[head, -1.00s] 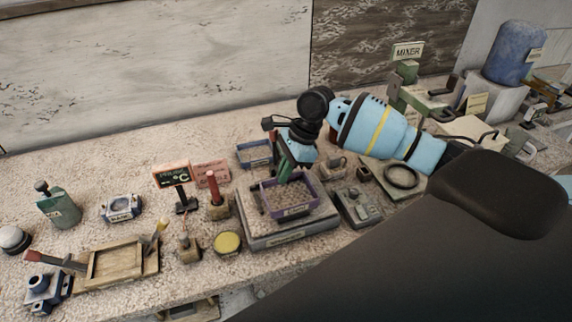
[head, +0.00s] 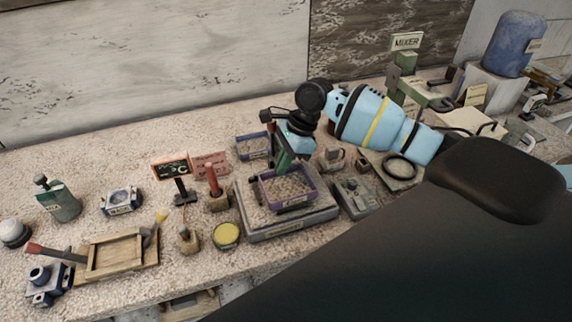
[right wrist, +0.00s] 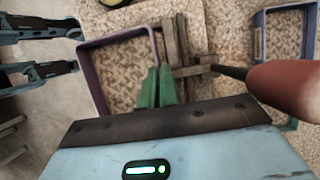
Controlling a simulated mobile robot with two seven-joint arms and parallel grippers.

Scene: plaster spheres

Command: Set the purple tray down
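The purple tray (head: 312,183) is a shallow open box with a label on its front. In the head view it is over the middle of a grey square platform (head: 250,236). I cannot tell whether it touches the platform or is just above it. In the right wrist view, the green fingers (right wrist: 156,82) are close together at the tray's wall, with the tray (right wrist: 88,75) running off to the left. My left gripper does not show in the head view.
A red-handled tool (head: 214,183) and a yellow-topped round tin (head: 227,236) stand left of the platform. A blue tray (head: 253,147) is behind it. A grey device (head: 357,198) is close on its right. A wooden frame (head: 118,257) lies further left near the front edge.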

